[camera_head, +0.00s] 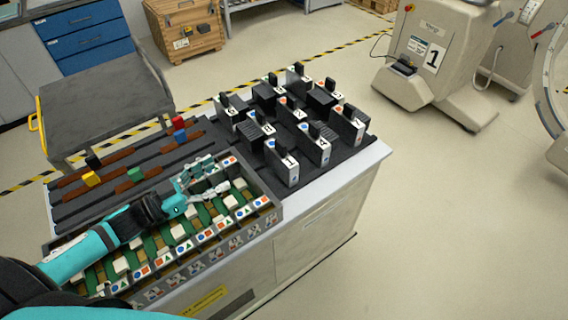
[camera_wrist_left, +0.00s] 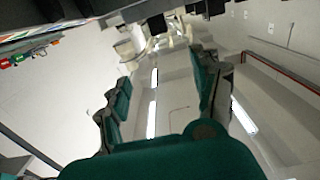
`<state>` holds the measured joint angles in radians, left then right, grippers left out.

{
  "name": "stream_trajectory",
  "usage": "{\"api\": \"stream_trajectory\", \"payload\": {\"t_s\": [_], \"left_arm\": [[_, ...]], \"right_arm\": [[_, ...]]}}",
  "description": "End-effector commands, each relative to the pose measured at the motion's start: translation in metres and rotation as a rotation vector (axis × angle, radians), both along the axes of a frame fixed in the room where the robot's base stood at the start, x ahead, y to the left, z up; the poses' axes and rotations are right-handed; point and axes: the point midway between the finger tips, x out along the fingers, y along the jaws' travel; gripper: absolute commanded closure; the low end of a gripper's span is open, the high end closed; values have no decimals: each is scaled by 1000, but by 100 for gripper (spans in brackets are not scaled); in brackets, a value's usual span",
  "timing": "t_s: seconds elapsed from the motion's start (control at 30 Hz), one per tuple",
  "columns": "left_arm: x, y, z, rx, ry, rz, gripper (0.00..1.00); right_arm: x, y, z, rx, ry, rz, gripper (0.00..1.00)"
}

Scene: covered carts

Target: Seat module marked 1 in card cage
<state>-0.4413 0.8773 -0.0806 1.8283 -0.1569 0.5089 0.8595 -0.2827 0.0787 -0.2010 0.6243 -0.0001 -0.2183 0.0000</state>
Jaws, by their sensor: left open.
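Several black modules with white label faces stand upright on the dark rack at the right of the cart top. The front one (camera_head: 284,166) has a label that seems to read 1, but it is too small to be sure. The card cage (camera_head: 273,206) lies along the cart's front edge, with green boards, white blocks and a row of coloured shape labels. My left gripper (camera_head: 203,187) is open and empty above the cage, left of the modules. Its spread fingers also show in the left wrist view (camera_wrist_left: 168,95). My arm hides part of the cage.
Brown rails with small blocks, such as a yellow one (camera_head: 91,179) and a red one (camera_head: 179,122), lie behind the cage. A grey covered cart (camera_head: 100,95) stands behind at left. A white machine (camera_head: 425,65) stands at the right; the floor between is clear.

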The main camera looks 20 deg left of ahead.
Motion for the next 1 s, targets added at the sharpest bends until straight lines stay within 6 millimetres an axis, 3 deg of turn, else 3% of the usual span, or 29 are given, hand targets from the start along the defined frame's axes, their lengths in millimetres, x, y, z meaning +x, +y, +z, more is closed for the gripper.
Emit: {"api": "stream_trajectory", "payload": {"t_s": [0.03,0.2,0.7,1.0], "left_arm": [[0,0,-9,1,-1,-1,35],[12,-9,-6,-1,-5,-1,35],[85,-66,-5,-2,-3,0,35],[104,-81,-8,-2,-1,0,35]], "right_arm": [[-8,0,-9,0,10,0,60],[-23,0,-7,-1,34,-1,60],[-19,-1,13,-2,26,-1,60],[-15,-1,20,-1,19,-2,60]]}}
